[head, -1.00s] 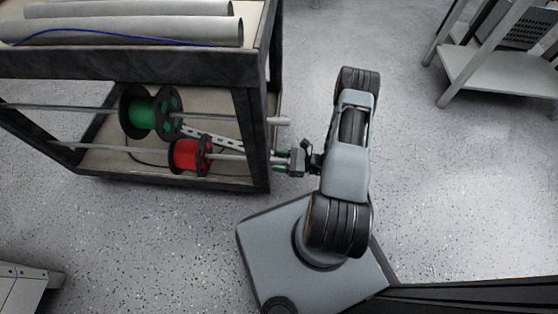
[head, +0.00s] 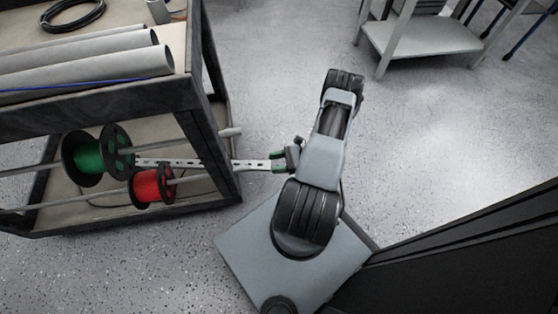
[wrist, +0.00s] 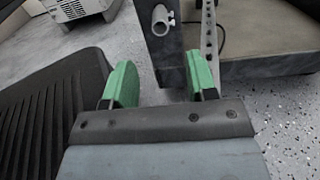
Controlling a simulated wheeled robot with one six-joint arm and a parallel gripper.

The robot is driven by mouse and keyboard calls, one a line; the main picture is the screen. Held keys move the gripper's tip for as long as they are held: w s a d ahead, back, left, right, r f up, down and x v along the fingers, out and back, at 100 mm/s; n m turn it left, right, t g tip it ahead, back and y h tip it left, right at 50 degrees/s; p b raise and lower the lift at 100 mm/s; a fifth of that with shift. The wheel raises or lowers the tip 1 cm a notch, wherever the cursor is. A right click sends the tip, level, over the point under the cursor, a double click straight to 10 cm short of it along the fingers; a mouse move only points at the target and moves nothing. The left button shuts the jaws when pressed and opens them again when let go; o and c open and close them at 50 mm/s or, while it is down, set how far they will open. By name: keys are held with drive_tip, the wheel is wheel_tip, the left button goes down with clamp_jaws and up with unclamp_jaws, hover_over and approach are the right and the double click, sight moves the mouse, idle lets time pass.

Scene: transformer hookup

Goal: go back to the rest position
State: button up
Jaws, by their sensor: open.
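My gripper (head: 278,160) is at the end of my folded arm, just right of the cart's near right post in the head view. In the wrist view its two green fingers (wrist: 160,82) stand wide apart with nothing seen between them. A pale bar seems to run from the cart to the fingers in the head view; I cannot tell whether it touches them. In the wrist view a pipe end (wrist: 161,19) and a perforated strip (wrist: 209,30) lie beyond the fingers.
The cart (head: 205,125) holds a green spool (head: 88,156), a red spool (head: 147,186) and grey pipes (head: 90,62) on top. A dark panel (head: 470,250) stands close at lower right. A grey stand (head: 425,38) is at the back. Floor (head: 430,130) between is clear.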

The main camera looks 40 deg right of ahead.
drive_tip(key=shift+s+d, duration=0.25)
drive_tip(key=shift+d, duration=0.25)
drive_tip(key=w+a+r+n+g+h+p, duration=0.1)
drive_tip(key=a+r+n+g+h+p, duration=0.25)
drive_tip(key=r, duration=0.75)
drive_tip(key=w+r+n+g+h+p, duration=0.1)
drive_tip(key=r+n+g+p, duration=0.2)
drive_tip(key=r+n+p, duration=0.55)
drive_tip(key=w+a+r+g+h+p, duration=0.2)
drive_tip(key=r+g+p, duration=0.2)
drive_tip(key=r, duration=1)
drive_tip(key=s+a+r+n+t+h+p, duration=0.1)
drive_tip(key=a+r+n+t+h+p, duration=0.1)
drive_tip(key=r+p, duration=0.4)
drive_tip(key=s+a+r+n+t+h+p, duration=0.2)
drive_tip(key=a+r+n+h+p, duration=0.1)
drive_tip(key=r, duration=1.3)
drive_tip(key=s+a+r+n+t+h+p, duration=0.1)
drive_tip(key=a+r+n+t+h+p, duration=0.1)
drive_tip(key=r+n+p, duration=0.4)
wheel_tip(320, 180, up, 6)
drive_tip(key=a+h+p, duration=0.1)
drive_tip(key=h+p, duration=0.1)
drive_tip(key=p, duration=0.1)
drive_tip(key=shift+s+n, duration=0.3)
